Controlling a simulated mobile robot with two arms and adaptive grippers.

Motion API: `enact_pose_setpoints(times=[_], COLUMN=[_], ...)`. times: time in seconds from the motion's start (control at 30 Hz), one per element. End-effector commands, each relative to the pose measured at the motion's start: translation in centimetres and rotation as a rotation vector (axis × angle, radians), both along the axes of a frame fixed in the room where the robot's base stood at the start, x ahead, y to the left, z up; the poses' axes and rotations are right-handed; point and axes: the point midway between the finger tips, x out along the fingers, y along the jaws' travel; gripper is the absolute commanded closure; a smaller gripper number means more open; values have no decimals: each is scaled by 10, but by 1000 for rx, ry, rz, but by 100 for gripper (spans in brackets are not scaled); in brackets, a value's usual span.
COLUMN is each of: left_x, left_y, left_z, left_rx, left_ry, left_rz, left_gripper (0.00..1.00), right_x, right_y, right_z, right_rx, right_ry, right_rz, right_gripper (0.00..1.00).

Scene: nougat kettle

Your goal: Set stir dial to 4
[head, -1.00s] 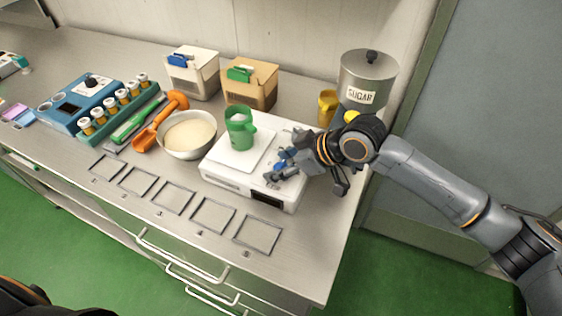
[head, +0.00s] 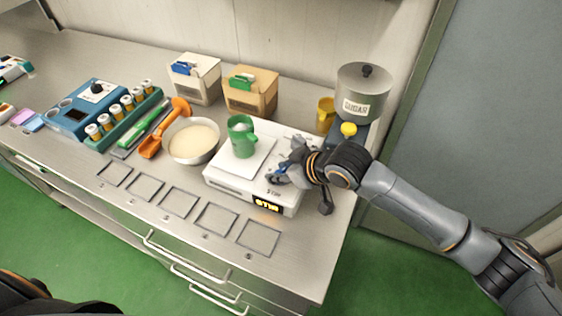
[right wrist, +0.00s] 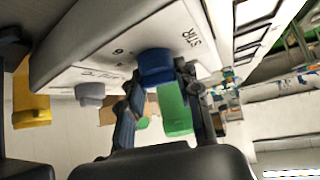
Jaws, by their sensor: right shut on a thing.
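The blue stir dial (right wrist: 156,66) is on the white face of the kettle unit (head: 235,186), beside the printed word STIR, in the right wrist view. My right gripper (right wrist: 158,82) has one finger on each side of the dial and is shut on it. In the head view the right gripper (head: 283,173) is at the right end of the unit and largely covers the dial. The number the dial points to cannot be read. The unit's small display (head: 267,205) shows glowing yellow characters, too small to read surely. My left gripper is not in view.
A green jug (head: 241,138) stands on the unit. A grey knob (right wrist: 90,94) is on the same face as the dial. A bowl of pale powder (head: 193,141) stands to the left, a sugar dispenser (head: 362,92) behind right. Empty square outlines (head: 177,203) line the front counter.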

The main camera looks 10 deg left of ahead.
Motion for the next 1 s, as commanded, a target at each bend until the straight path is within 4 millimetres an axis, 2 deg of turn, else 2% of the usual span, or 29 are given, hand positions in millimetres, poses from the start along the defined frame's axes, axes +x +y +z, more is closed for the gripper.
enact_pose_setpoints(times=[0.03,0.1,0.5,0.53,0.63,1.0], left_x=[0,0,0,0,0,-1], left_y=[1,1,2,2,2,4], left_z=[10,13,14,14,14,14], left_rx=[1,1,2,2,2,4], left_ry=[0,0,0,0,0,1], left_rz=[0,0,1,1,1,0], left_gripper=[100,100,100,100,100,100], right_x=[-1,-1,0,0,0,-1], right_y=[0,0,0,0,0,-2], right_z=[4,3,0,0,0,2], right_rx=[-1,0,2,2,2,1], right_ry=[5,3,1,1,1,0], right_rz=[-25,-55,-85,-84,-84,-84], right_gripper=[98,98,98,65,44,43])
